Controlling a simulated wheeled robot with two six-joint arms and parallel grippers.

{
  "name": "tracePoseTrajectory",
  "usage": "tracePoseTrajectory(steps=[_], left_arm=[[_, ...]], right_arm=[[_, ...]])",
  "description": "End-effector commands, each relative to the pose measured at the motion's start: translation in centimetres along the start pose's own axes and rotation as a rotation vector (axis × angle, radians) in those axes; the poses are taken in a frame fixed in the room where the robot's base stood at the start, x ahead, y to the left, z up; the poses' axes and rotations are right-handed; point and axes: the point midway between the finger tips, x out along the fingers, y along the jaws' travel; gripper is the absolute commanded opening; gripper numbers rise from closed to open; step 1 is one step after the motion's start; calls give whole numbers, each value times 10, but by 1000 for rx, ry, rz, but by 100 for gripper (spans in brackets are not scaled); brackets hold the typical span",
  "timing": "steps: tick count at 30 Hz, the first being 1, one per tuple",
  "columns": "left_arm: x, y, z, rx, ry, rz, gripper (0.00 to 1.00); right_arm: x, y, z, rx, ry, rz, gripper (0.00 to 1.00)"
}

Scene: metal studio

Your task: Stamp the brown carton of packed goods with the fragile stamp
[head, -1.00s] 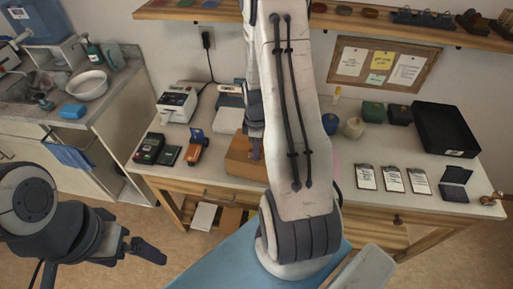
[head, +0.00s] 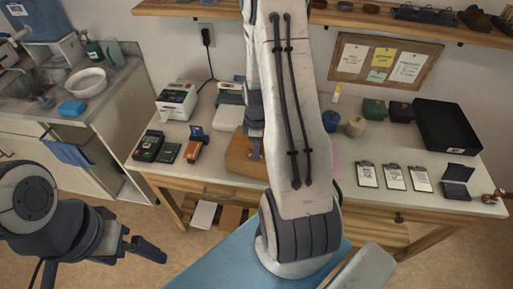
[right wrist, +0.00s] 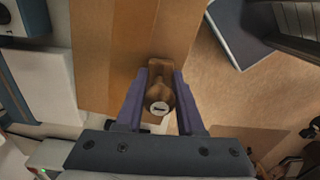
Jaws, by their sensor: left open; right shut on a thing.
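The brown carton (head: 242,160) sits on the workbench, partly hidden behind my right arm in the head view. In the right wrist view its brown top (right wrist: 105,50) fills the upper middle. My right gripper (right wrist: 160,95) is shut on the wooden handle of a stamp (right wrist: 158,104), over the carton near its edge. I cannot tell whether the stamp's base touches the carton. In the head view the right gripper (head: 256,149) shows only in part beside the carton. My left gripper (head: 148,249) is open and empty, low at the left, away from the bench.
A label printer (head: 177,101), a white device (head: 229,106) and dark handheld devices (head: 148,146) stand left of the carton. Several clipboards (head: 394,177), an open ink pad (head: 457,182) and a black tray (head: 447,127) are at the right. A shelf (head: 380,22) hangs above.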

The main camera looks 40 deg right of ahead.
Motion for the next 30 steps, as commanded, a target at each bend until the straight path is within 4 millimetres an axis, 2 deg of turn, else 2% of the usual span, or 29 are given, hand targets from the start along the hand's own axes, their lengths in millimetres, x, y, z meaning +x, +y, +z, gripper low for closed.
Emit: tracePoseTrajectory(steps=[14,30], left_arm=[[-2,0,0,0,0,0,100],[-48,4,-3,-2,0,0,100]], right_arm=[[-2,0,0,0,0,0,0],[-55,0,0,0,0,2,0]])
